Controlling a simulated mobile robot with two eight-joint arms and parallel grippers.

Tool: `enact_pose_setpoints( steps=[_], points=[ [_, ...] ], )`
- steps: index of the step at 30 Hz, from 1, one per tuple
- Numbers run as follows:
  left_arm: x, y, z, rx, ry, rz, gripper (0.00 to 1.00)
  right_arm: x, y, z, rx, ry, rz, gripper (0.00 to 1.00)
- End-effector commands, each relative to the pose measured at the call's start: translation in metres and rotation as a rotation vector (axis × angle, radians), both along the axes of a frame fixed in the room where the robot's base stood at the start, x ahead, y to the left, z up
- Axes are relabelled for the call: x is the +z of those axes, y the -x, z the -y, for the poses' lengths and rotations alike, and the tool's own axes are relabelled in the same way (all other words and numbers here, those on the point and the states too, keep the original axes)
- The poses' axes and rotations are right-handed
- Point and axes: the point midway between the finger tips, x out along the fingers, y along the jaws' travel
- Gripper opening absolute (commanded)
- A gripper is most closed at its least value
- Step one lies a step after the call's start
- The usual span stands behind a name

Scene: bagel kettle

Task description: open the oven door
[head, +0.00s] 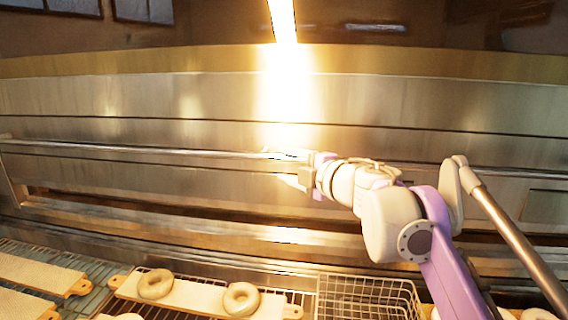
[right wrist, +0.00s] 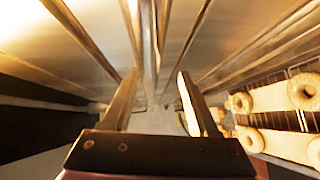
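The oven front (head: 180,95) is a wide stainless-steel face with horizontal seams. A long horizontal handle bar (head: 110,150) runs across it, and the door looks shut. My right gripper (head: 284,167) is at this bar, near the middle of the head view. In the right wrist view my right gripper (right wrist: 157,82) has its two fingers spread apart. The bar (right wrist: 149,45) runs up the picture and lines up with the gap between the fingers. I cannot tell whether either finger touches it. My left gripper is not in view.
Below the oven front, a board (head: 200,298) holds bagels (head: 241,298) on a wire rack. An empty wire basket (head: 368,300) stands to its right. More boards (head: 35,272) lie at the lower left. A bright light glares on the metal above the gripper.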

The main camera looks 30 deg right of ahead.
Motion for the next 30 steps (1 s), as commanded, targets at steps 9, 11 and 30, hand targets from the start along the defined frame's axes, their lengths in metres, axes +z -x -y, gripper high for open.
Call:
enact_pose_setpoints(
  steps=[9, 11, 30],
  points=[
    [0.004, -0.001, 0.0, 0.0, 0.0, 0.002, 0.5, 0.004, 0.023, 0.004, -0.002, 0.001, 0.0, 0.57],
    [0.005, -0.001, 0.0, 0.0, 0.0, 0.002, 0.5, 0.004, 0.027, 0.004, -0.001, 0.001, 0.0, 0.57],
    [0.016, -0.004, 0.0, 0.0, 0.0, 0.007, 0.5, 0.011, 0.071, 0.011, -0.002, 0.0, 0.0, 0.57]
  ],
)
